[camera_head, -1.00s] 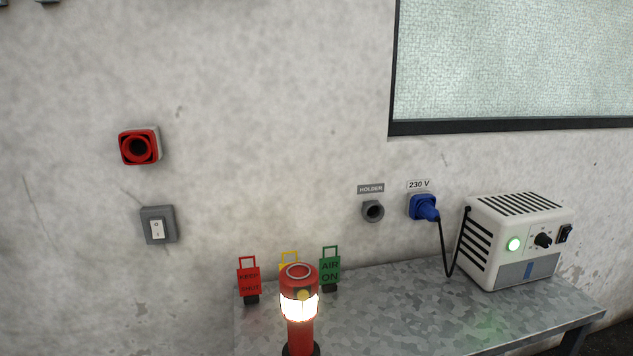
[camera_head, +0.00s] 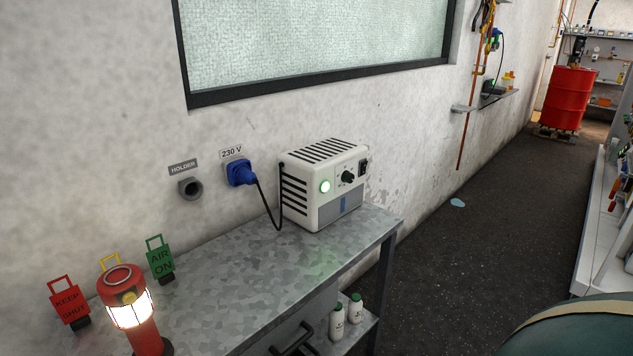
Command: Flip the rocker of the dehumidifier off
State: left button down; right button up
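The dehumidifier (camera_head: 308,200) is a white box with black vent slots, standing at the right end of the grey metal bench (camera_head: 240,262). Its front panel carries a lit green lamp (camera_head: 325,186), a black knob (camera_head: 347,177) and a dark rocker (camera_head: 363,167) at the upper right. The rocker is too small to tell its position. A black cable runs from the dehumidifier to a blue plug (camera_head: 240,172) in the 230 V wall socket. Neither of my grippers shows in the view.
A lit red lantern (camera_head: 138,318) and red, yellow and green tags stand at the bench's left. An empty holder (camera_head: 190,188) is on the wall. White bottles (camera_head: 338,320) sit below the bench. Dark floor (camera_head: 450,270) lies open at right; a red drum (camera_head: 571,98) stands far back.

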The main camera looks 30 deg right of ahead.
aim_at(363, 165)
jog(key=z, duration=1.35)
jog(key=i+l, duration=0.2)
jog(key=l, duration=0.2)
jog(key=i+l, duration=0.2)
jog(key=l, duration=0.15)
jog(key=i+l+u, duration=0.1)
jog(key=l, duration=0.3)
jog(key=i+l, duration=0.25)
jog(key=l, duration=0.15)
jog(key=i+l, duration=0.2)
jog(key=l, duration=0.2)
